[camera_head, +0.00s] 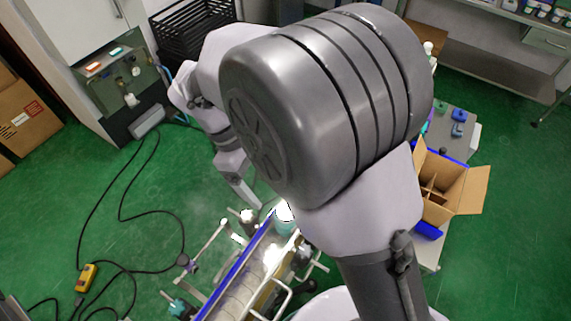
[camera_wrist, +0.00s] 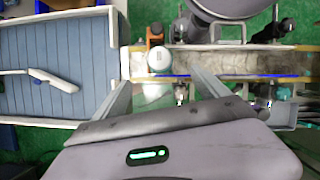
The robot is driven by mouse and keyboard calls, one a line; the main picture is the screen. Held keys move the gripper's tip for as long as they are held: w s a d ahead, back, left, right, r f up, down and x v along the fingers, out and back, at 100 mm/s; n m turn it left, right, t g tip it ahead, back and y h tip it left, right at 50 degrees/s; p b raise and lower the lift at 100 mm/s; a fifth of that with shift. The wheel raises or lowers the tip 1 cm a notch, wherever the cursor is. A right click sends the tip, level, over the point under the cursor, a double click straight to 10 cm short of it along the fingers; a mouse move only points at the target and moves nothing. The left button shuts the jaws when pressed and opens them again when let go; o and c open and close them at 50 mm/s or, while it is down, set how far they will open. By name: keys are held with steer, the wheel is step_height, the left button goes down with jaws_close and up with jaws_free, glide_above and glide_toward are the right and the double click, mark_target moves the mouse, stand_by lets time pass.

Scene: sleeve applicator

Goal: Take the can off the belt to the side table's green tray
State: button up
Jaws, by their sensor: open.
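The can is a small upright cylinder with a white top (camera_wrist: 160,59), near the left end of the belt (camera_wrist: 240,65) in the wrist view. In the head view a pale-topped teal cylinder (camera_head: 284,227), probably the can, stands by the belt (camera_head: 232,300), partly behind my arm. My gripper (camera_wrist: 160,76) is open in the wrist view, its two fingers spread on either side of the can's line. I cannot tell whether the can is between the tips or just beyond them. The green tray is not clearly seen in either view.
A large blue-grey slatted surface (camera_wrist: 55,70) with pale rims lies left of the can. An open cardboard box (camera_head: 468,188) stands on the right in the head view. Cables and a yellow controller (camera_head: 86,278) lie on the green floor. My arm hides the middle.

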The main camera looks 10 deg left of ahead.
mark_target(285, 209)
steer(key=b+x, duration=0.3)
steer(key=x, duration=0.8)
steer(key=shift+w+b, duration=0.1)
steer(key=shift+b, duration=0.25)
steer(key=b+x, duration=0.1)
steer(key=x, duration=0.1)
steer(key=b+x, duration=0.1)
steer(key=x, duration=0.2)
steer(key=shift+a+f+b, duration=0.15)
steer(key=shift+a+b, duration=0.05)
steer(key=shift+b, duration=0.1)
jaws_close()
